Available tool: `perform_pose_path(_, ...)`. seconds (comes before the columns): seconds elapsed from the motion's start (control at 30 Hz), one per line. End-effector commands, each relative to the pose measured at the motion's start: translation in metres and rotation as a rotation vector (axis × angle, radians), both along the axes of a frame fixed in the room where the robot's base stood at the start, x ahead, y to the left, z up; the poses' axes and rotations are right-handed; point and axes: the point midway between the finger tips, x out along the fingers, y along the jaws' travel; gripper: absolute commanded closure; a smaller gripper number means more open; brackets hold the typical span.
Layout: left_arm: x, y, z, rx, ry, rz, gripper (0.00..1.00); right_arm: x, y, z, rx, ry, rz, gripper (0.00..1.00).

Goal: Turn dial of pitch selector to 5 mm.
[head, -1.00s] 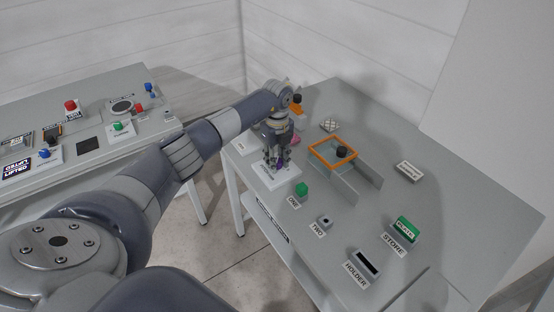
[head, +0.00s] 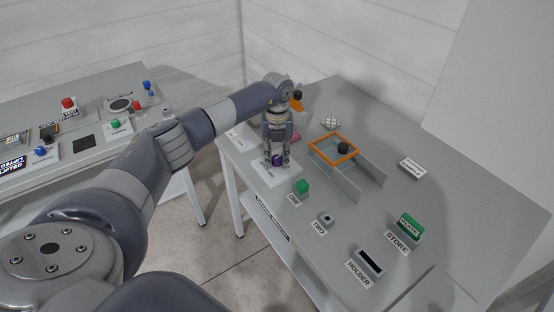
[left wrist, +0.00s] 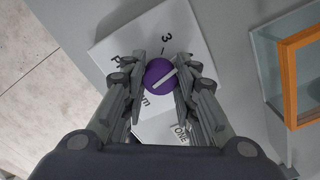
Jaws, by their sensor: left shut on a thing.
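The pitch selector is a white plate (head: 284,176) near the table's left edge with a round purple dial (head: 278,160) on it. My left gripper (head: 277,158) points down over the plate, shut on the dial. In the left wrist view the dial (left wrist: 159,85) sits between the two fingers (left wrist: 161,73). Its white pointer line slants from lower left to upper right. A "3" with a tick stands on the plate above the dial; other lettering is partly hidden by the fingers. No 5 mm mark is readable. My right gripper is out of view.
A green block (head: 302,187) at ONE, a small socket (head: 326,219) at TWO and a black-slotted HOLDER (head: 370,262) line the front. A green plate (head: 410,225) sits at STORE.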

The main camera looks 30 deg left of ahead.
Motion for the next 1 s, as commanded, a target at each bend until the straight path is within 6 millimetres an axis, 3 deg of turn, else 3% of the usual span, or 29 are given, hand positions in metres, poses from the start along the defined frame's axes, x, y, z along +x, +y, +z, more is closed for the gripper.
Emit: perform_pose_path(1.0, 0.001, 0.0, 0.0, 0.001, -0.003, -0.885, 0.97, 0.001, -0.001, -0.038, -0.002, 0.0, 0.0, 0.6)
